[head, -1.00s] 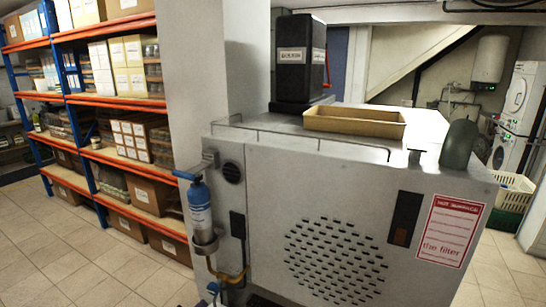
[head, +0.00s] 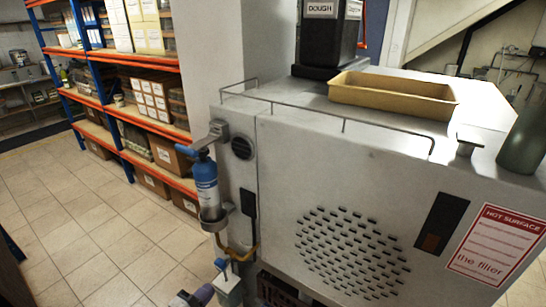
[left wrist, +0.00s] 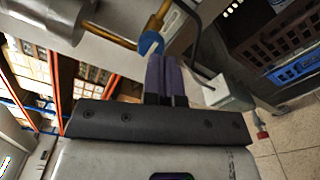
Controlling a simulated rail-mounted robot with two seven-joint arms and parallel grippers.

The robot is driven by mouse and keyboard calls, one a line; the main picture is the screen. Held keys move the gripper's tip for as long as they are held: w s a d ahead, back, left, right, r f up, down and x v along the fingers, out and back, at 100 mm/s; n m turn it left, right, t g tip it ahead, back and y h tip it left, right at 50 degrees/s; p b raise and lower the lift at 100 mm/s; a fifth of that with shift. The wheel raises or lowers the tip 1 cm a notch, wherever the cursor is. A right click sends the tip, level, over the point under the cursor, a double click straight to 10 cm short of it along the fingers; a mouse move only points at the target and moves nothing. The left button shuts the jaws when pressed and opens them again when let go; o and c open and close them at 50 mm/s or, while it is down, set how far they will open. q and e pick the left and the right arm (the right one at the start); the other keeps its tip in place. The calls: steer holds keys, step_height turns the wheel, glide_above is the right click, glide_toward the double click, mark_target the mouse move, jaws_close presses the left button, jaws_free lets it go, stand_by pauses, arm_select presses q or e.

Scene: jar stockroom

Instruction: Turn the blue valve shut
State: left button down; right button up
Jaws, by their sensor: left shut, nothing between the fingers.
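The blue valve (head: 221,264) is a small blue handle low on the pipework at the left side of the grey machine, below the blue-topped bottle. In the left wrist view the blue valve (left wrist: 151,43) is a round blue part at the end of a brass pipe, just beyond my fingertips. My left gripper (head: 204,293) comes in at the bottom edge, below and left of the valve. Its purple fingers (left wrist: 164,62) are shut and empty, close to the valve; I cannot tell whether they touch it. My right gripper is not in view.
A blue-topped bottle (head: 206,183) hangs in a bracket above the valve. A white box (head: 229,290) sits right below it. The grey machine (head: 285,190) blocks the right, with a tan tray (head: 390,108) on top. Tiled floor (head: 100,225) is free at left.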

mark_target(223, 262)
arm_select(q)
steer(key=w+d+m+b, duration=0.1)
steer(key=w+m, duration=0.1)
steer(key=w+d+m+b, duration=0.1)
steer(key=w+d+m, duration=0.1)
steer(key=shift+w+d+f, duration=0.2)
steer(key=shift+w, duration=0.15)
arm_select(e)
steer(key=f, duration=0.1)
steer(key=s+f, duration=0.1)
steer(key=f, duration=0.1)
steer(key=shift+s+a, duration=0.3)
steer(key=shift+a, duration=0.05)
arm_select(q)
steer(key=shift+f+b, duration=0.15)
steer(key=shift+b, duration=0.2)
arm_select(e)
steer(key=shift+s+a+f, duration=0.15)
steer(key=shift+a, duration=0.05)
arm_select(q)
steer(key=shift+d, duration=0.3)
